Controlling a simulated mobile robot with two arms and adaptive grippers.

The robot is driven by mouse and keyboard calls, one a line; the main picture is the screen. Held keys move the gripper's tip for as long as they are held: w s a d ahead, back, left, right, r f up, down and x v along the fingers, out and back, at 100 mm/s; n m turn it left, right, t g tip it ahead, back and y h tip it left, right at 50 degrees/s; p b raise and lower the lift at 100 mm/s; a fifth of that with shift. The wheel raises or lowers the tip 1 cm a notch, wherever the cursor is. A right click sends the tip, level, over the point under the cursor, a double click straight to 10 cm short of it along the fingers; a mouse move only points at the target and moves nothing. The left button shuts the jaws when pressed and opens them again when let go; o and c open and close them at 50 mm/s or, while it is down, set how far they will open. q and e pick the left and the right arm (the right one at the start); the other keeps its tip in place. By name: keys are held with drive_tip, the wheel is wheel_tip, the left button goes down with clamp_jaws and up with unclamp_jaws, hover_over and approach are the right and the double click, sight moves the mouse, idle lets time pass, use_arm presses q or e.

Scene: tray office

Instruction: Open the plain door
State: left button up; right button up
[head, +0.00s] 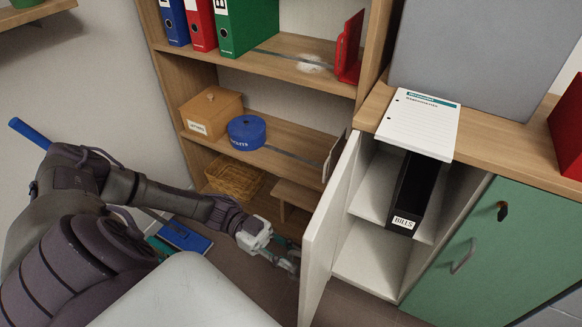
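A plain white door (324,239) on the low cabinet stands swung open toward me, and its edge faces the camera. The cabinet's inside (362,235) shows to the right of it, with a black binder labelled BILLS (414,190) on a shelf. My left gripper (291,262) is low, just left of the door and close to its outer side. I cannot tell whether it touches the door, and its fingers are too small and dark to read. My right gripper is not in view.
A green door (497,250) with a metal handle and a dark lock is shut on the right. A paper pad (419,123) overhangs the cabinet top. An open bookshelf (290,131) with binders, boxes and a basket stands behind my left arm. A blue folder (185,237) lies low at left.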

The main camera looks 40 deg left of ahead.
use_arm(q)
drive_tip(key=shift+a, duration=0.1)
drive_tip(key=s+a, duration=0.1)
drive_tip(key=a, duration=1)
drive_tip(key=shift+a, duration=0.4)
